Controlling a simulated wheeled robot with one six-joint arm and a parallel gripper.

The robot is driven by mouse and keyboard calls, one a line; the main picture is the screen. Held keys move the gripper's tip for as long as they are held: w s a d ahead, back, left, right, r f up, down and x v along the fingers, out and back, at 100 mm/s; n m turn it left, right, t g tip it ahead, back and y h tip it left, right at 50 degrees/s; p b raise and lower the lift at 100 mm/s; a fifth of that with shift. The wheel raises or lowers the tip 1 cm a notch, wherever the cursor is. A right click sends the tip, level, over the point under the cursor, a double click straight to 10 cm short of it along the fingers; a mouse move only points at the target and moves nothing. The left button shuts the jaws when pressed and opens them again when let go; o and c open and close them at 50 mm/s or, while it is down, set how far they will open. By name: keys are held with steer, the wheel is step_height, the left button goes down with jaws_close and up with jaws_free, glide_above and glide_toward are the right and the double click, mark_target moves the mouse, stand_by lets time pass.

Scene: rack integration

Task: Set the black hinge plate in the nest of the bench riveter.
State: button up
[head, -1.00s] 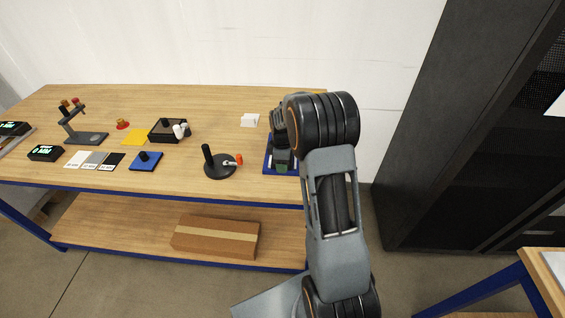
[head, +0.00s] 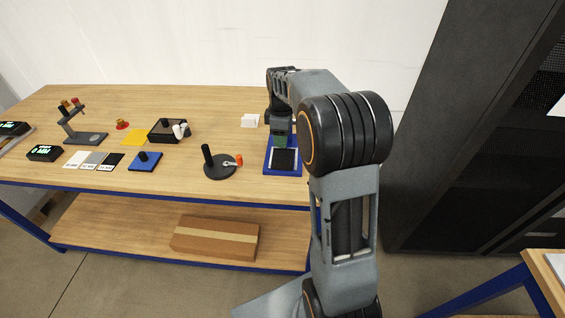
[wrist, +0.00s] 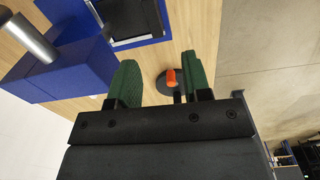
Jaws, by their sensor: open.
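The bench riveter stands at the right end of the bench, with a blue base (head: 269,171). In the wrist view its blue body (wrist: 60,72) carries a metal cylinder. A black plate (head: 284,158), which looks like the hinge plate, lies flat in a pale-edged frame on that base; it also shows at the top of the wrist view (wrist: 132,22). Whether it is fully seated cannot be told. My gripper (wrist: 160,58) is open, its green fingers apart with nothing between them. In the head view my gripper (head: 281,140) is over the rear of the base, behind the plate.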

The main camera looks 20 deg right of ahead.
steer(key=s+a+r+m+t, duration=0.1)
steer(key=s+a+m, duration=0.4)
steer(key=s, duration=0.5)
steer(key=s+a+r+m+t, duration=0.2)
steer(key=s+m, duration=0.4)
steer(key=s, duration=0.5)
steer(key=a+t, duration=0.1)
steer(key=a, duration=0.1)
steer(key=shift+a, duration=0.35)
